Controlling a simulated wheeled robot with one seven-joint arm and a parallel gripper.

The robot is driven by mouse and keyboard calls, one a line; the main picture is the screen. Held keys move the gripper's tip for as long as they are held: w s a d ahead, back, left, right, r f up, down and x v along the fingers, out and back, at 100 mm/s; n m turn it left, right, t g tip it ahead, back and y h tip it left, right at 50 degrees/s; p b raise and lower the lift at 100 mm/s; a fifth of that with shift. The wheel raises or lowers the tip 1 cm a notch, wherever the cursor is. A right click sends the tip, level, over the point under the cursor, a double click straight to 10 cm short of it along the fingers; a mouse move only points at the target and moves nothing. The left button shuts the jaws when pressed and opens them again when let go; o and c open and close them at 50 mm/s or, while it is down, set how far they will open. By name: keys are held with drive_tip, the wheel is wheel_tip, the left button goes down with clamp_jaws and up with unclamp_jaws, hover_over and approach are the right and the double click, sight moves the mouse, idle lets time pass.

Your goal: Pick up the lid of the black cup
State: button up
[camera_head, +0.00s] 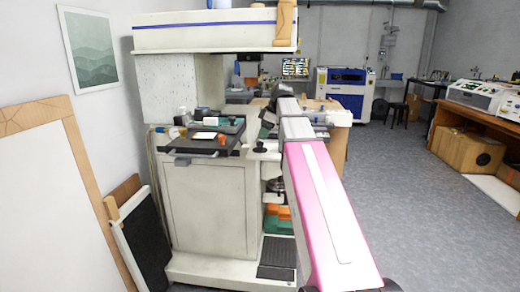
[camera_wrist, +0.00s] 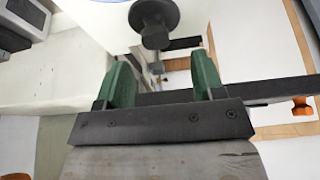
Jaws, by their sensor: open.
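My gripper (camera_wrist: 163,64) shows in the wrist view with two green fingers apart and nothing between them. A black round piece with a narrower knob-like end (camera_wrist: 155,22) is just beyond the fingertips, at the top centre, apart from them. I cannot tell for sure whether it is the lid of the black cup. In the head view a small black knob-shaped thing (camera_head: 260,147) sits on the light machine's right side, below my gripper (camera_head: 267,124). A separate black cup is not clearly visible.
The pad printer (camera_head: 208,205) has a dark tray (camera_head: 190,146) with small items on top, left of my arm. Its overhanging upper body (camera_head: 200,38) is above. An orange knob (camera_wrist: 301,106) shows at right in the wrist view. Open floor (camera_head: 410,190) lies to the right.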

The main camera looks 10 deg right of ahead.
sight(260, 143)
drive_tip(key=x, duration=0.5)
drive_tip(key=shift+w+d+f, duration=0.1)
drive_tip(key=shift+w+d, duration=0.05)
drive_tip(key=shift+d, duration=0.1)
drive_tip(key=c, duration=1)
